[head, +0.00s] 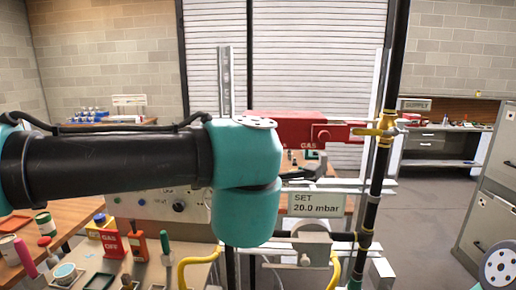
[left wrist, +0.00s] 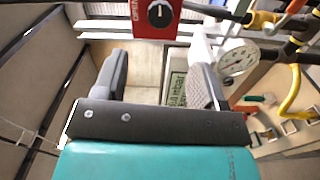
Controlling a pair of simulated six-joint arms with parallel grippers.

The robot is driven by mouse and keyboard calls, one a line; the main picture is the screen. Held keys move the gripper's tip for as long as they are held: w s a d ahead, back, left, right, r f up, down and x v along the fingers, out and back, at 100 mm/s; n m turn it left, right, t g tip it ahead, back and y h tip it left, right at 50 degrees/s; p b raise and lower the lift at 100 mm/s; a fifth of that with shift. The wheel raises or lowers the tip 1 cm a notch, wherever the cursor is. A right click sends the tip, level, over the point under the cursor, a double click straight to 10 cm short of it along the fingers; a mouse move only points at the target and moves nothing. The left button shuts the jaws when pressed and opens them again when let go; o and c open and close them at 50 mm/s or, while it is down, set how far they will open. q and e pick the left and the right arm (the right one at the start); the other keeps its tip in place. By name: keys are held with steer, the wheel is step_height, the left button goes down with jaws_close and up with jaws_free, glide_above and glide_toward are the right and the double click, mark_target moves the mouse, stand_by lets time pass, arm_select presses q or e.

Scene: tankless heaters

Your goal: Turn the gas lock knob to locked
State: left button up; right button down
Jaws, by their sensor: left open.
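A red gas lock box (head: 290,125) is mounted mid-scene beside the upright pipe, partly behind my left arm in the head view. In the left wrist view, the red box (left wrist: 143,29) is at the top edge, with a round black knob (left wrist: 160,13) bearing a white mark. Lettering that looks like "OPEN" is left of the knob. My left gripper (left wrist: 160,68) is open and empty, with its fingers apart and the knob beyond them, not touched. In the head view, the dark gripper (head: 306,173) shows partly, below the red box. My right gripper is out of view.
A yellow-handled valve (head: 375,132) sits on the dark pipe to the right. A "SET 20.0 mbar" sign (head: 316,204) hangs below. A pressure gauge (left wrist: 238,60) is right of the gripper. A bench (head: 190,268) with tools and a red "GAS OFF" sign is in front.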

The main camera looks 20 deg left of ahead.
arm_select(q)
steer(key=v, duration=0.6)
